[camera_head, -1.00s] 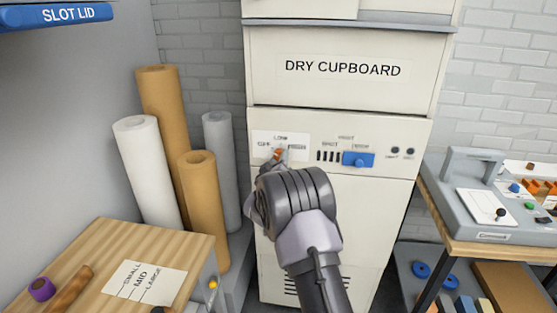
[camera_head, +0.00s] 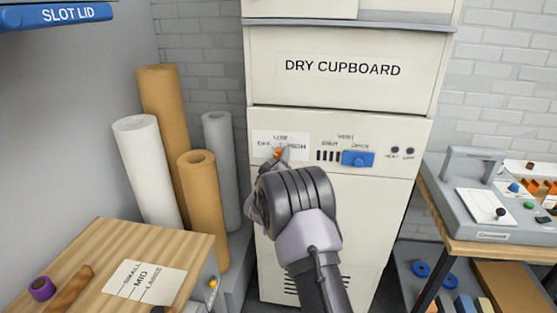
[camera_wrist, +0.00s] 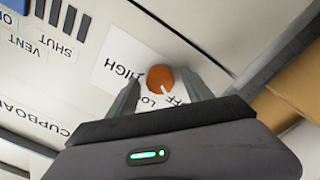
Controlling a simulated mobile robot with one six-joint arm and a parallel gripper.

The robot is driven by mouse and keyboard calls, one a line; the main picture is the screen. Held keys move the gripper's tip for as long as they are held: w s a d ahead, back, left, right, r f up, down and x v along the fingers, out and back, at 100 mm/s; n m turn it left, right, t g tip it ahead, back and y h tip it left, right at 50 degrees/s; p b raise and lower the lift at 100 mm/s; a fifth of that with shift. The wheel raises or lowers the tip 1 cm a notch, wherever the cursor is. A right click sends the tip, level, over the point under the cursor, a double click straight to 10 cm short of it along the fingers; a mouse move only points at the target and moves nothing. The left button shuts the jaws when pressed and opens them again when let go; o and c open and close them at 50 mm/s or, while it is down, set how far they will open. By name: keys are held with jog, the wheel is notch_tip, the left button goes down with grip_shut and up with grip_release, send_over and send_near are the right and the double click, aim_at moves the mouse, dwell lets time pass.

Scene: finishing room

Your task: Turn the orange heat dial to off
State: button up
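The orange heat dial (camera_wrist: 160,77) is on the white panel of the dry cupboard, and it also shows small in the head view (camera_head: 278,154). The panel around it reads OFF, LOW and HIGH. In the wrist view, the dial's white mark points down and a little right, between the LOW and OFF lettering, which is partly covered. My gripper (camera_wrist: 159,80) is open, with one finger on each side of the dial and a small gap seen on both sides. In the head view my wrist hides most of the gripper (camera_head: 277,160).
A blue vent slider (camera_head: 358,159) and black slots are right of the dial. Paper rolls (camera_head: 202,200) stand left of the cupboard. A wooden bench top (camera_head: 100,255) is at lower left. A grey machine (camera_head: 480,225) stands on a table at right.

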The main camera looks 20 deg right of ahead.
jog(key=p+v, duration=0.1)
jog(key=v, duration=1.6)
jog(key=shift+s, duration=0.15)
jog(key=shift+a, duration=0.15)
jog(key=s+a+r+m+g+y, duration=0.2)
jog(key=s+a+r+m+y, duration=0.2)
jog(key=s+a+r+y, duration=0.5)
jog(key=s+a+f+m+g+y, duration=0.1)
jog(key=s+a+g, duration=0.2)
jog(key=s, duration=1)
jog(key=s+a+f+m+g+y, duration=0.1)
jog(key=s+a+g+y, duration=0.1)
jog(key=s, duration=1.2)
jog(key=shift+a+m+g, duration=0.3)
jog(key=shift+a+g, duration=0.5)
jog(key=shift+g, duration=0.3)
